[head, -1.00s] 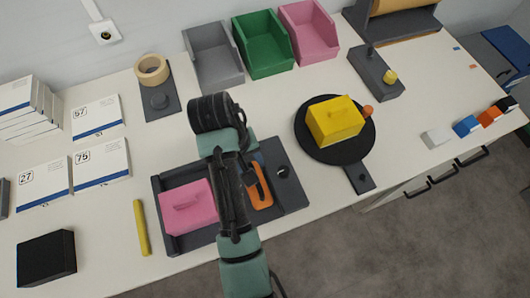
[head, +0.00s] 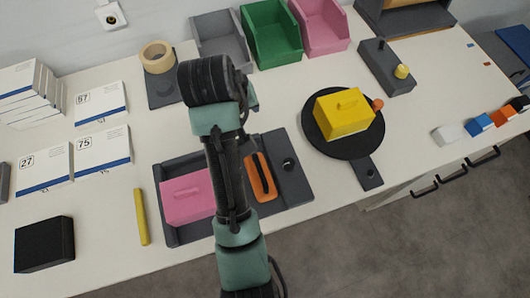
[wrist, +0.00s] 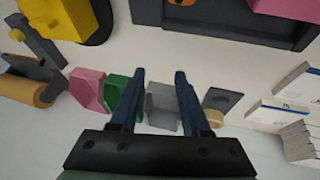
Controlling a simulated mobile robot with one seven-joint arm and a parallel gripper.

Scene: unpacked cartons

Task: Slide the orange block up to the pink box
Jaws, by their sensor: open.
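The orange block (head: 265,180), with a dark slot or grip along its top, lies in the dark grey tray (head: 172,236) at the tray's right part. The pink box (head: 184,200), with a small handle on top, sits in the tray's left part. My arm crosses in front and hides the space between them, so I cannot tell whether they touch. In the wrist view, edges of the orange block (wrist: 182,2) and pink box (wrist: 285,6) show at the top. My gripper (wrist: 160,72) is open and empty, away from both; the arm hides it in the head view.
A yellow box (head: 343,116) stands on a round black board (head: 350,151) to the right. Grey, green (head: 272,40) and pink bins stand at the back. A yellow stick (head: 141,217) lies left of the tray. White cartons (head: 102,150) are at left.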

